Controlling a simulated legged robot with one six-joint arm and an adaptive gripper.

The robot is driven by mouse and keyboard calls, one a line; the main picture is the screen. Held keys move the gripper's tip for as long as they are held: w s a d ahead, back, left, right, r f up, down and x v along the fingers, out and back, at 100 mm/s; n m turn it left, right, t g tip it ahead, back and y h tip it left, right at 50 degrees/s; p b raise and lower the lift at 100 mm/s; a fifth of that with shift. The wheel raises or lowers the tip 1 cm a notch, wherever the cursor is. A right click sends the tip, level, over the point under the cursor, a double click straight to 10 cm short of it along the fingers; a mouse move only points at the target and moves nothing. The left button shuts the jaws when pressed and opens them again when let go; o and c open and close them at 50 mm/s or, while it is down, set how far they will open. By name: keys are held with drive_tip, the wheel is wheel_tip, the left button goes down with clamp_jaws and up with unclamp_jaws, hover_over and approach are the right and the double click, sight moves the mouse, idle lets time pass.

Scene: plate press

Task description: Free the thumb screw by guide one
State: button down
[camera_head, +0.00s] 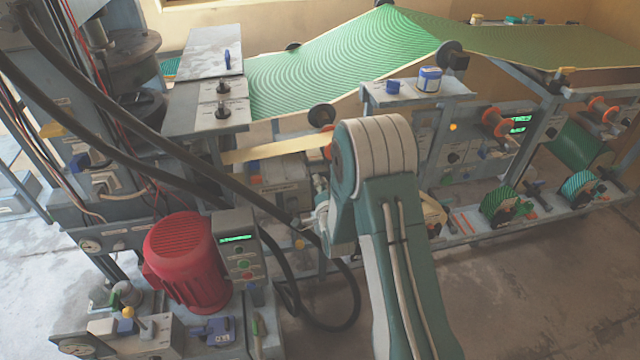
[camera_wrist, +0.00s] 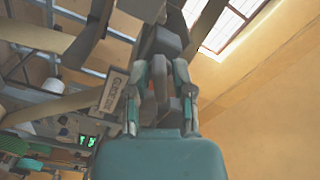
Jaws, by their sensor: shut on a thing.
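In the wrist view, my gripper (camera_wrist: 160,66) has its two fingers closed in on a grey-brown upright piece, which looks like the thumb screw (camera_wrist: 159,80). A darker grey block stands just beyond the fingertips. A pale label plate (camera_wrist: 111,95) sits left of the fingers; its lettering is turned and seems to read as a guide label. In the head view, my arm's elbow and forearm hide most of the gripper and the screw.
In the head view, a red motor (camera_head: 187,262) and a control box (camera_head: 238,255) stand at the lower left. Thick black hoses cross toward the middle. A green patterned web (camera_head: 345,65) runs above. A small jar (camera_head: 429,79) stands on a shelf. The floor at right is clear.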

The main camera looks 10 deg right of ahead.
drive_tip(key=n, duration=0.7)
drive_tip(key=shift+s+f, duration=0.1)
drive_tip(key=shift+f, duration=0.2)
drive_tip(key=n, duration=0.8)
drive_tip(key=shift+r, duration=0.2)
idle(0.7)
drive_tip(key=c, duration=0.7)
unclamp_jaws()
drive_tip(key=shift+a, duration=0.1)
drive_tip(key=s, duration=1.1)
drive_tip(key=shift+s, duration=0.4)
